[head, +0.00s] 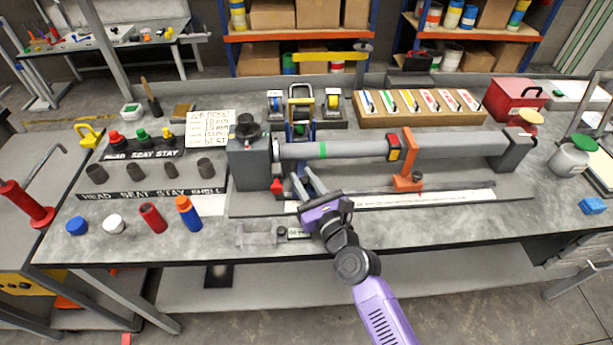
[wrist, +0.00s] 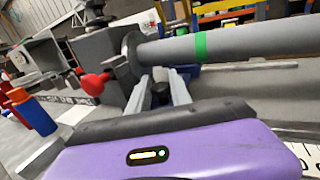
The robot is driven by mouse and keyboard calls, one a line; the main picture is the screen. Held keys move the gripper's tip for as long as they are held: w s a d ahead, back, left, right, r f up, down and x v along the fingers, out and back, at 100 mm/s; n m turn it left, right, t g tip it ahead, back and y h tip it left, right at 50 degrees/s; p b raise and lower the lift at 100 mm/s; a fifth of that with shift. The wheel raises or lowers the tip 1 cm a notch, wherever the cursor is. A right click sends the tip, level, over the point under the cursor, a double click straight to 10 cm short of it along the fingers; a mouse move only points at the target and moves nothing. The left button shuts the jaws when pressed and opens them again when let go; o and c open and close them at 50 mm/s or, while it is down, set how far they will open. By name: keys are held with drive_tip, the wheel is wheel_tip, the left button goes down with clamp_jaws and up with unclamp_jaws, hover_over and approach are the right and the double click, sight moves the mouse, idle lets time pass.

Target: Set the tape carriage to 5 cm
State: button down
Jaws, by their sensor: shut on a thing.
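An orange carriage (head: 408,172) stands on the rail under the long grey tube (head: 350,149), right of the middle; a red and yellow piece sits at its upper left. My gripper (head: 303,178) is at the left end of the rail, well left of the orange carriage. In the wrist view a small dark knob (wrist: 160,92) shows between its fingers, and my gripper is shut on it. I cannot tell what the knob belongs to.
A grey end block (head: 249,163) with a red clamp handle (head: 277,186) stands just left of my gripper. A green band (head: 322,149) circles the tube above. A clear tray (head: 257,235) sits at the front edge. Bottles and caps stand at the left.

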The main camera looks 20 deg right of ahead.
drive_tip(key=shift+a, duration=0.3)
drive_tip(key=c, duration=1.2)
unclamp_jaws()
drive_tip(key=shift+c, duration=0.2)
drive_tip(key=shift+s+d, duration=0.1)
drive_tip(key=shift+s, duration=0.25)
drive_tip(key=s+b, duration=0.1)
drive_tip(key=s, duration=0.6)
drive_tip(key=shift+d, duration=0.2)
